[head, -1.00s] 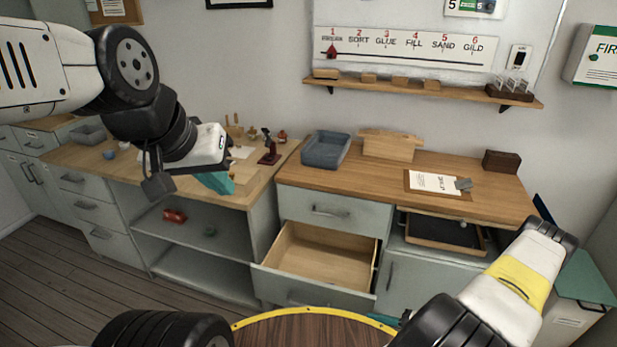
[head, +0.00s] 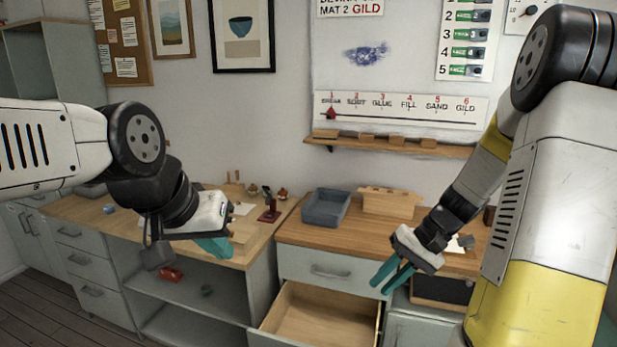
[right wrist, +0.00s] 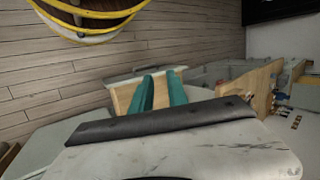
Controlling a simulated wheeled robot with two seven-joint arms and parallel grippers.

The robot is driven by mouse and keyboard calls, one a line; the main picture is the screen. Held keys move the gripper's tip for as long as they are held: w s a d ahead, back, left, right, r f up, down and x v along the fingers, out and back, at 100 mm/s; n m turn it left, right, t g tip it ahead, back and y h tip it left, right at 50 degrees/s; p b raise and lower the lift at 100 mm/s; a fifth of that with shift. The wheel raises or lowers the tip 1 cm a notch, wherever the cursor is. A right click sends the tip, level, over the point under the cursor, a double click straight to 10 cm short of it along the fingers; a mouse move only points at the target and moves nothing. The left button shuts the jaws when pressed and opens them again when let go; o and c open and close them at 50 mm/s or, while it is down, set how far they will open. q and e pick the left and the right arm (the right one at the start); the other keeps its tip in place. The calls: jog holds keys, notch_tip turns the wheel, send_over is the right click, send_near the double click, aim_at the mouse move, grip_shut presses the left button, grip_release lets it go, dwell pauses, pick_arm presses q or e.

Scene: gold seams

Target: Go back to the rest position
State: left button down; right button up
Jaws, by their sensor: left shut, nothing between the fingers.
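My left gripper (head: 216,248) hangs over the left wooden counter in the head view, its teal fingers together and nothing seen between them. My right gripper (head: 388,281) is raised in front of the right counter, to the right of the open drawer, with its fingers pointing down and to the left. Its two teal fingers stand a little apart with nothing between them. The fingers also show in the right wrist view (right wrist: 160,94), apart and empty, with the drawer behind them.
An open, empty drawer (head: 318,316) juts out below the right counter (head: 330,240). A grey bin (head: 325,208) and a wooden rack (head: 390,203) stand on that counter. A red object (head: 171,274) lies on the open shelf at left. A narrow wall shelf (head: 400,144) runs above.

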jog(key=s+a+r+n+t+h, duration=0.1)
jog(key=s+r+t+h, duration=0.1)
jog(key=s+r, duration=0.4)
jog(key=s+a+r+n+t+h, duration=0.1)
jog(key=s+a+r+t+h, duration=0.1)
jog(key=r, duration=0.9)
jog(key=s+t+h, duration=0.1)
jog(key=s+t, duration=0.1)
jog(key=s, duration=0.1)
jog(key=shift+s+r+n, duration=0.25)
jog(key=shift+s+n, duration=0.05)
jog(key=shift+s, duration=0.1)
